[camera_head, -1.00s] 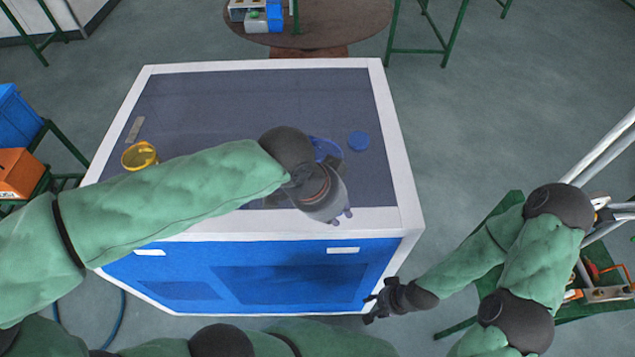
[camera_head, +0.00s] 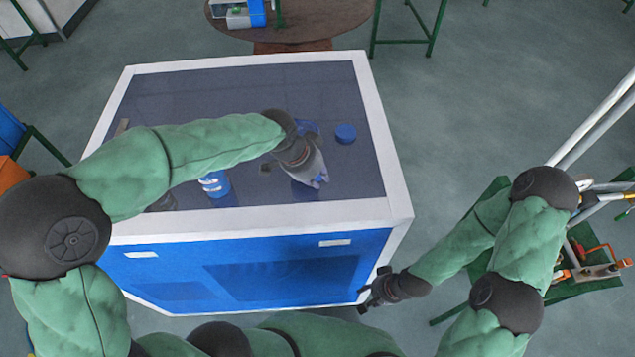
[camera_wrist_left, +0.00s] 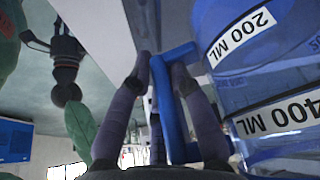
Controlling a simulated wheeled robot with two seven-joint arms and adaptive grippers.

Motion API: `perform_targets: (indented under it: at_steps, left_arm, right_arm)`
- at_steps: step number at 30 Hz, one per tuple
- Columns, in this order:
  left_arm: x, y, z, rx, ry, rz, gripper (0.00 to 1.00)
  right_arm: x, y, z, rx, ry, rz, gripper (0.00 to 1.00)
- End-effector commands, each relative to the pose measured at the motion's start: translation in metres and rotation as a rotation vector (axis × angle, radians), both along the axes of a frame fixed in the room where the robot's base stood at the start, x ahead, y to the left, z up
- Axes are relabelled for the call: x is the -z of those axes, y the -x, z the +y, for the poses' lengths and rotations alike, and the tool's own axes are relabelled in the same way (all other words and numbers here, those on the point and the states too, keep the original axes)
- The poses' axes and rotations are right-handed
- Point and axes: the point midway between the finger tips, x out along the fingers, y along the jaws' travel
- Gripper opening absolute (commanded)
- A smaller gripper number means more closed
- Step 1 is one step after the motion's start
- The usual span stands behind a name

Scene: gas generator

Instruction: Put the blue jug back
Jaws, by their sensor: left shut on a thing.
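I cannot tell if the jug touches the table. My right gripper (camera_head: 366,300) hangs empty near the table's front right corner; its finger opening is too small to tell.
The table (camera_head: 385,155) has a dark top and white rim. A round blue piece (camera_head: 345,134) lies right of the jug. A blue container with a white label (camera_head: 214,184) stands near the front, below my left forearm. The back of the top is clear.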

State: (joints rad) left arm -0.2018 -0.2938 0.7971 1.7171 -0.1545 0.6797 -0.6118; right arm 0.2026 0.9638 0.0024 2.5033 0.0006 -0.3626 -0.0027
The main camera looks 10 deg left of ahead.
Motion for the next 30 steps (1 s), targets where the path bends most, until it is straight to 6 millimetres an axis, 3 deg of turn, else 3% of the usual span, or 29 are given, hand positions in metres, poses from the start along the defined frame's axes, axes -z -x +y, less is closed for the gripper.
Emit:
perform_targets:
  at_steps: [7, 19, 20, 22, 30]
  left_arm:
    - [0.032, -0.004, 0.001, -0.001, 0.000, 0.002, 0.00]
    - [0.038, -0.004, 0.001, 0.000, 0.000, -0.001, 0.00]
    - [0.039, -0.003, 0.001, -0.001, 0.000, 0.002, 0.23]
    - [0.038, -0.003, 0.001, -0.001, 0.000, 0.002, 0.43]
    - [0.038, -0.003, 0.001, -0.001, 0.000, 0.002, 0.44]
  right_arm:
    - [-0.002, 0.000, 0.000, 0.000, 0.000, 0.000, 0.40]
    - [0.001, 0.000, 0.000, 0.000, 0.000, 0.000, 0.40]
    - [0.001, 0.000, 0.000, 0.000, 0.000, 0.000, 0.40]
    - [0.000, 0.000, 0.000, 0.000, 0.000, 0.000, 0.40]
    - [0.000, 0.000, 0.000, 0.000, 0.000, 0.000, 0.40]
